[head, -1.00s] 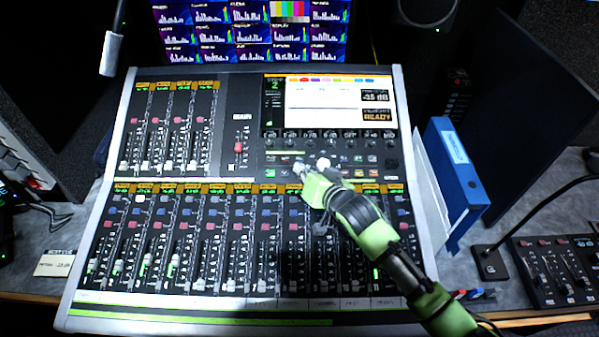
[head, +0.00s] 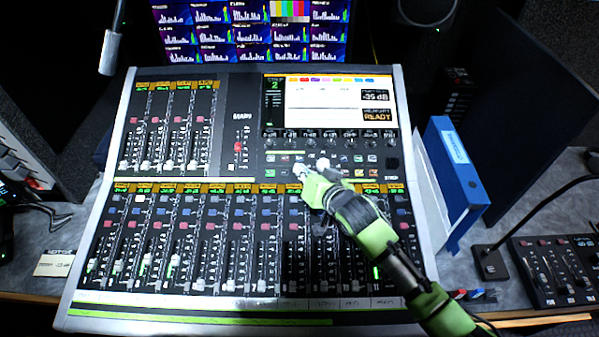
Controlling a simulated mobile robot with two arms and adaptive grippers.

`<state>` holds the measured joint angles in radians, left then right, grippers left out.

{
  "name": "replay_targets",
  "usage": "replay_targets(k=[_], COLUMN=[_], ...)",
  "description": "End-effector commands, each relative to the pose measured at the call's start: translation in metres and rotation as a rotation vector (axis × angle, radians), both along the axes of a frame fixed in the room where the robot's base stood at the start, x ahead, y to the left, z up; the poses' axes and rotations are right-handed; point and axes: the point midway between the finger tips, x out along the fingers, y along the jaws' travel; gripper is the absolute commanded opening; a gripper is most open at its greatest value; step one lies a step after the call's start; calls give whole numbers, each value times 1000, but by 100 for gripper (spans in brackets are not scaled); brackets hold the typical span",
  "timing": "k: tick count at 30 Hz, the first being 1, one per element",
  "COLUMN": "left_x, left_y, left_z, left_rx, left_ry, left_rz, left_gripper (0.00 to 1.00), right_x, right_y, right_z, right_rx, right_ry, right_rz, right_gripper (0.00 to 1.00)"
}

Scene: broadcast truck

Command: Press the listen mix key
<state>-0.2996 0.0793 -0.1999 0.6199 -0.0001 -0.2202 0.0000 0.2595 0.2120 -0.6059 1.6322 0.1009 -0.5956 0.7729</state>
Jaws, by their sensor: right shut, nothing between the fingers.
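The mixing console (head: 228,125) stands on the desk in the head view. Its block of small coloured keys (head: 270,165) lies below the screen (head: 318,104). I cannot read the key labels, so I cannot tell which one is the listen mix key. My right gripper (head: 310,168) is shut and empty, with its fingertips over the middle of this key block. It hides some keys beneath it. I cannot tell whether the fingertips touch a key. My left gripper is not in view.
Faders and knobs fill the console around the hand. A blue binder (head: 457,172) stands to the right of the console. A small control box (head: 556,268) and a thin gooseneck are farther right. A microphone (head: 110,52) hangs at the upper left.

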Motion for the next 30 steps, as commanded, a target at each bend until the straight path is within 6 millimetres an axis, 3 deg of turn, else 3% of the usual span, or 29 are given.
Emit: replay_targets(k=[30], left_x=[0], left_y=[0], left_z=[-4], left_rx=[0], left_ry=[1], left_rz=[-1], left_gripper=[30], right_x=[3], right_y=[0], right_z=[-8], right_rx=[1], right_ry=[0], right_rz=[0], right_gripper=[0])
